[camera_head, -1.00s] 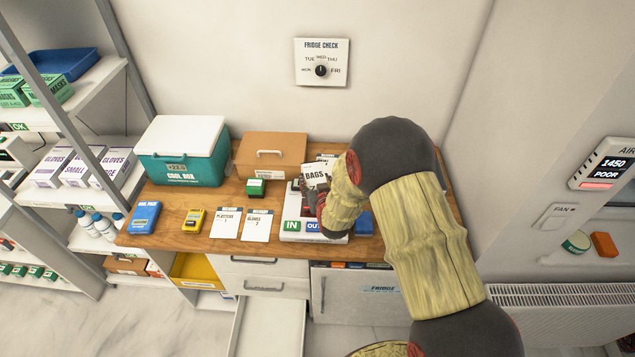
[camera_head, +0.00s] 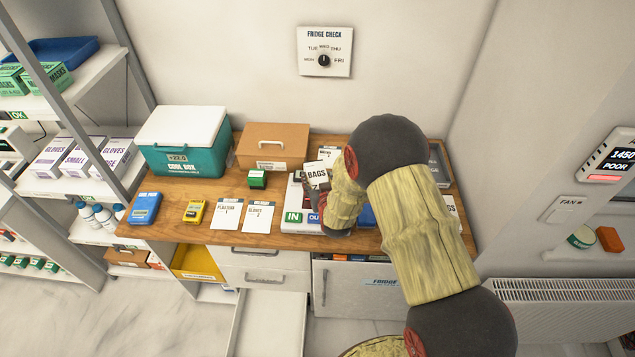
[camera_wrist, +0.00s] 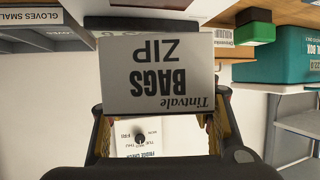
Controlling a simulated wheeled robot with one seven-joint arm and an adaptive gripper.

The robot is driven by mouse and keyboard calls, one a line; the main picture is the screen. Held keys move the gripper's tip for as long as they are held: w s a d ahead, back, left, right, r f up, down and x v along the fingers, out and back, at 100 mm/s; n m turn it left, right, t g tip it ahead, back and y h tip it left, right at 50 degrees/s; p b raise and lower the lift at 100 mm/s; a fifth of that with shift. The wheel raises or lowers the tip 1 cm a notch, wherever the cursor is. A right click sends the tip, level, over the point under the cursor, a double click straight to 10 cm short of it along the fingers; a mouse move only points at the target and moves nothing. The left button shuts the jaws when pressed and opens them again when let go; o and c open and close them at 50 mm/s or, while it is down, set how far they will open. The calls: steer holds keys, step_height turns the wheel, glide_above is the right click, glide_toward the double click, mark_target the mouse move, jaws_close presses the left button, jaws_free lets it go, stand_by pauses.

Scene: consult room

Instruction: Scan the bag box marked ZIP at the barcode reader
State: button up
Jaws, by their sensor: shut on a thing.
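The bag box (camera_head: 317,173) is white and held above the wooden counter. In the wrist view the box (camera_wrist: 158,75) fills the upper middle, its label upside down, reading "Tintvale BAGS ZIP". My gripper (camera_wrist: 160,112) is shut on it, with a finger at each side. In the head view my gripper (camera_head: 314,187) is largely hidden behind my arm. Below the box lies a white device (camera_head: 295,226) with a green IN key and a blue key, partly covered by my arm. I cannot tell if it is the barcode reader.
A small green-topped box (camera_head: 257,179) stands left of the held box. Behind are a brown case (camera_head: 272,145) and a teal cool box (camera_head: 182,150). Cards (camera_head: 226,213), a yellow device (camera_head: 195,211) and a blue item (camera_head: 145,208) lie along the counter's front left.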

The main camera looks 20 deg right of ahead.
steer(key=shift+r+p, duration=1)
steer(key=shift+r, duration=2.1)
